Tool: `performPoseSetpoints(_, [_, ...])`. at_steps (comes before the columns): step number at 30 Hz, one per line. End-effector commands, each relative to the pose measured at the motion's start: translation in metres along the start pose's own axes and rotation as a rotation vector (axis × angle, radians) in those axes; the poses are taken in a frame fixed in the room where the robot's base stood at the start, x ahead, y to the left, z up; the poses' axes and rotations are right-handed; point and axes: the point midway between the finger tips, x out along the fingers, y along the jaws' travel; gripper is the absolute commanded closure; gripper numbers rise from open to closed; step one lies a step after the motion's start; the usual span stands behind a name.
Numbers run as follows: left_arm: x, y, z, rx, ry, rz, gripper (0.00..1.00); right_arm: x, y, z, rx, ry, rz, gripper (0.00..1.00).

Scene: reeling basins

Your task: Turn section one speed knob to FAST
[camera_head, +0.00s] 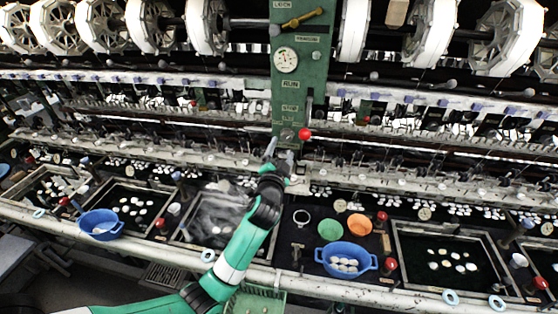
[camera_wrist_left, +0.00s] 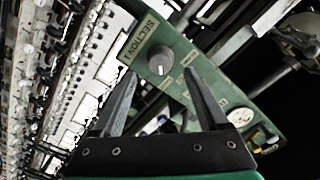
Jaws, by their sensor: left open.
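The grey round speed knob (camera_wrist_left: 160,59) sits on the green panel (camera_wrist_left: 143,42) marked SECTION 1 in the left wrist view. A light pointer mark shows on its lower edge; the small labels beside it are too blurred to read. My left gripper (camera_wrist_left: 160,76) is open, its two fingers pointing at the panel on either side of the knob's line. I cannot tell whether they touch it. In the head view my left gripper (camera_head: 280,152) is just below the lower end of the green post (camera_head: 287,95). My right gripper is out of view.
A red ball-ended lever (camera_head: 304,133) stands close to the right of my left gripper. A dial (camera_head: 285,59) is higher on the post. Below are basins, a blue bowl (camera_head: 346,262), a green bowl (camera_head: 330,229) and an orange bowl (camera_head: 360,225). White reels line the top.

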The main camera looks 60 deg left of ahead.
Motion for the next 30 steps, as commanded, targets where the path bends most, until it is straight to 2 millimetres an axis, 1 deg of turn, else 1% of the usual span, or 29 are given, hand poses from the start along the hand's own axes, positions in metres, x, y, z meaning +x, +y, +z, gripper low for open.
performPoseSetpoints(1, [-0.013, 0.002, 0.0, -0.001, 0.003, 0.001, 0.23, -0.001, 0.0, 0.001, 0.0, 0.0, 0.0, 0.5])
performPoseSetpoints(3, [-0.028, 0.001, 0.0, -0.001, 0.002, 0.002, 0.23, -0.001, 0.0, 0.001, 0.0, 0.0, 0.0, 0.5])
performPoseSetpoints(6, [-0.045, 0.001, 0.0, 0.0, 0.002, 0.001, 0.23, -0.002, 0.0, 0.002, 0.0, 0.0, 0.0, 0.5])
performPoseSetpoints(9, [-0.055, 0.001, 0.0, 0.0, 0.001, 0.002, 0.23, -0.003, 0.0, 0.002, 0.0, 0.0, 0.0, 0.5])
performPoseSetpoints(12, [-0.058, 0.0, 0.0, 0.0, 0.001, 0.0, 0.23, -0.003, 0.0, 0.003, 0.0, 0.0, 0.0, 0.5])
performPoseSetpoints(27, [-0.057, 0.0, 0.0, 0.0, 0.0, 0.0, 0.23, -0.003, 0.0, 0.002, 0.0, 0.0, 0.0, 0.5])
performPoseSetpoints(29, [-0.058, 0.001, -0.004, 0.0, 0.004, 0.004, 0.23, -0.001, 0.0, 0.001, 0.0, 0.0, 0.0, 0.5])
performPoseSetpoints(30, [-0.059, 0.0, -0.011, -0.003, 0.013, 0.007, 0.23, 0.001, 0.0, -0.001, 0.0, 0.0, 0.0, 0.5])
